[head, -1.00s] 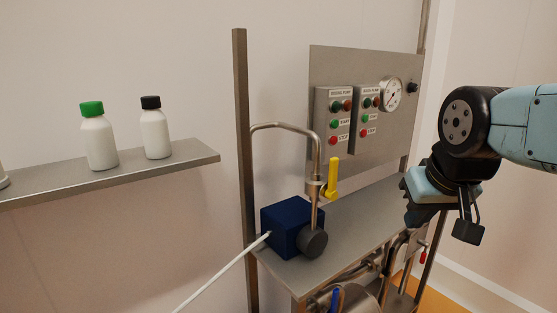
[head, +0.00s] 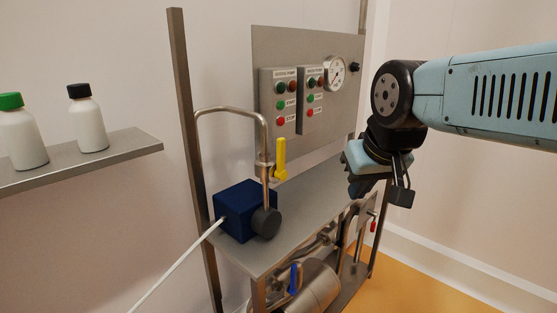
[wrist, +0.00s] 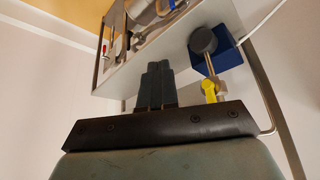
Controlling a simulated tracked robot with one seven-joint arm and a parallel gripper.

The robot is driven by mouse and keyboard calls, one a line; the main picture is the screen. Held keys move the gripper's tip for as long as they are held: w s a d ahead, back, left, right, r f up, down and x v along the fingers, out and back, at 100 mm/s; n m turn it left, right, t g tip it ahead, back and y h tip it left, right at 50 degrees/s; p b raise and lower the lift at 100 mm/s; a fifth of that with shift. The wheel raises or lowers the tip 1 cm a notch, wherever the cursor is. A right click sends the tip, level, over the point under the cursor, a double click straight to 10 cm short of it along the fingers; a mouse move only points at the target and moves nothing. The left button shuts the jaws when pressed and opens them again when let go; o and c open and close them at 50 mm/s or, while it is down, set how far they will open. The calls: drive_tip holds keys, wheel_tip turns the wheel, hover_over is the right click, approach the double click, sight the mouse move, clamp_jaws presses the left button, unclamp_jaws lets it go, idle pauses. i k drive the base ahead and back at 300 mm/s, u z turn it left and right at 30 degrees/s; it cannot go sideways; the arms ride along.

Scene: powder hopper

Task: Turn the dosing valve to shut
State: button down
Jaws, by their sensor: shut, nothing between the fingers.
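A valve with an upright yellow lever (head: 280,158) sits on the bent steel pipe above the blue pump box, left of my gripper in the head view. The yellow lever also shows in the wrist view (wrist: 210,88), right of my fingers. No label is readable on this valve. My gripper (head: 357,188) hangs in the air to the right of it, apart from it and in front of the steel bench. In the wrist view its two dark fingers (wrist: 157,72) are together, with nothing held between them.
The blue pump box (head: 240,208) stands on the steel bench (head: 318,190), below a control panel (head: 265,55) with buttons and a gauge. A blue lever (head: 294,278) and a red handle (head: 373,226) are lower down. A shelf (head: 130,145) with bottles is at left.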

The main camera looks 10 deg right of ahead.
sight(280, 173)
drive_tip(key=u, duration=0.15)
drive_tip(key=k, duration=1.1)
drive_tip(key=z, duration=0.65)
drive_tip(key=i, duration=1)
drive_tip(key=u, duration=0.05)
